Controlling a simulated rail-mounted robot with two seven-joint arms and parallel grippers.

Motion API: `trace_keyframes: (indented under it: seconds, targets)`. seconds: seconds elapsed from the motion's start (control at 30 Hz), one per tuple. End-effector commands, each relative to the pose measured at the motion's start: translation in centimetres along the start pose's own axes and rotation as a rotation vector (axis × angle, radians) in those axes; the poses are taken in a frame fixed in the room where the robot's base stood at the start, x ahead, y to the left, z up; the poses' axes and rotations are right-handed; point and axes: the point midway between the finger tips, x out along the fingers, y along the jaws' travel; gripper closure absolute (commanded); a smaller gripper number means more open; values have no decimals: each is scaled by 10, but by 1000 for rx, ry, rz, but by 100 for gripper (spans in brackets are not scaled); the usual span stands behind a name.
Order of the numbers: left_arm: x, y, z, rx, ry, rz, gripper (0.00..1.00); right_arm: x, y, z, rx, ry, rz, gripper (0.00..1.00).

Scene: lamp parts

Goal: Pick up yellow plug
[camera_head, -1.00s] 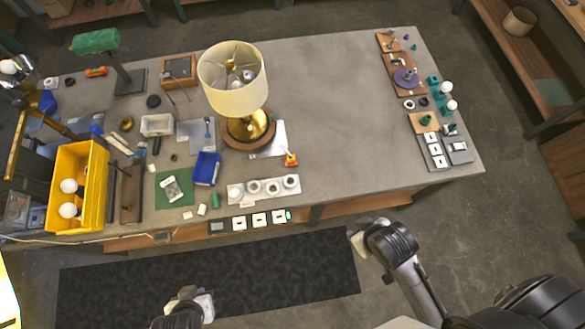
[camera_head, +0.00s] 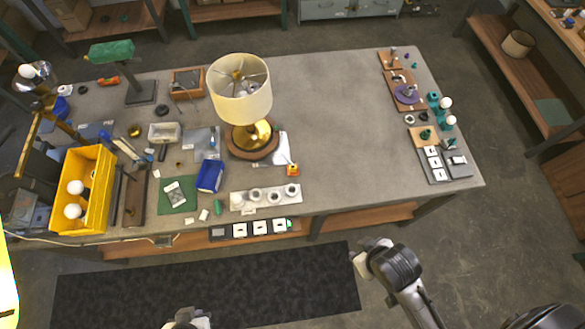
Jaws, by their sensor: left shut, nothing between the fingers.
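A small yellow-orange piece (camera_head: 292,169), which looks like the yellow plug, lies on the grey table just right of the lamp base, near a white sheet. Its exact shape is too small to tell. My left gripper (camera_head: 190,319) is at the bottom edge of the head view, mostly cut off, shut and empty, well in front of the table. My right gripper (camera_head: 358,262) is in front of the table, below and right of the yellow piece. Its fingers are too unclear to tell open from shut. Both grippers are apart from the piece.
A lamp with a cream shade (camera_head: 240,90) stands behind and left of the yellow piece. A white tray with round sockets (camera_head: 265,198) lies at the front edge. The table's right-middle (camera_head: 340,130) is clear.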

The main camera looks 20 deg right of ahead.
Motion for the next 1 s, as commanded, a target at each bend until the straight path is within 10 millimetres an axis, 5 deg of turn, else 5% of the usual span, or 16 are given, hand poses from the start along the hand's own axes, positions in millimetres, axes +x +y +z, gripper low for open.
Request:
trace_keyframes:
  seconds: [0.4,1.0]
  targets:
    - [0,0,0,0,-1,0,100,0,-3,0,8,1,-7,57]
    - [0,0,0,0,-1,0,43,0,-1,0,2,1,-2,57]
